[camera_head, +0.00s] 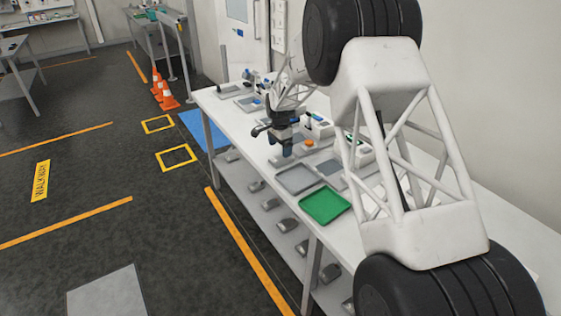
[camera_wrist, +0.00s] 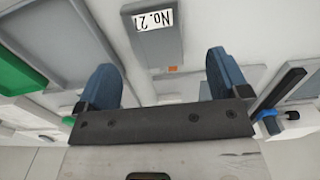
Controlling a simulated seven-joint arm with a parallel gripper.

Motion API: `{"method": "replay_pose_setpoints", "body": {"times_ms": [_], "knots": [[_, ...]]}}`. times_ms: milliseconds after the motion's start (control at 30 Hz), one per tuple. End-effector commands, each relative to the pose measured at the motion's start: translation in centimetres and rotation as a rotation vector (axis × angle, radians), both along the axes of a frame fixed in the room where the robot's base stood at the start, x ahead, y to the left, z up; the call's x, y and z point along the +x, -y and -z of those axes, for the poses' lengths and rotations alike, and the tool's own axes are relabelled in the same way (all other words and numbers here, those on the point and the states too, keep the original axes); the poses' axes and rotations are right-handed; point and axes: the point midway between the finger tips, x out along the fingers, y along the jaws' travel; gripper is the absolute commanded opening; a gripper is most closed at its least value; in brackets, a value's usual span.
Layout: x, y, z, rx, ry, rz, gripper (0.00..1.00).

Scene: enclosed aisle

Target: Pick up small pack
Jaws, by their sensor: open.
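My gripper (camera_head: 287,150) hangs over the long white table, pointing down. In the wrist view its two blue fingers (camera_wrist: 160,72) are spread wide apart with nothing held between them. A small grey block-like object (camera_wrist: 157,42) with a white label reading "No. 2" and a further digit lies beyond the fingertips, roughly centred in the gap. It has a small orange mark near its end. I cannot tell for certain that this is the small pack. In the head view an orange item (camera_head: 309,143) sits just right of my gripper; its shape is too small to tell.
A grey tray (camera_head: 296,180) and a green tray (camera_head: 325,206) lie on the white table (camera_head: 226,107) nearer the camera. A blue-and-black item (camera_wrist: 283,92) is right of the fingers in the wrist view. Orange cones (camera_head: 168,98) stand on the floor left of the table.

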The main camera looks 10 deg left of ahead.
Motion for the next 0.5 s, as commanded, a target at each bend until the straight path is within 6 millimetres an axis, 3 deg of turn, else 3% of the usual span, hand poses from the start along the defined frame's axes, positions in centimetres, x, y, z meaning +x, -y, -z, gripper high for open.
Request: {"method": "replay_pose_setpoints", "body": {"times_ms": [233, 500], "knots": [[-0.1, 0.1, 1.1, -0.001, -0.001, 0.0, 0.94], [-0.3, 0.3, 4.1, -0.001, -0.001, 0.0, 0.94]]}}
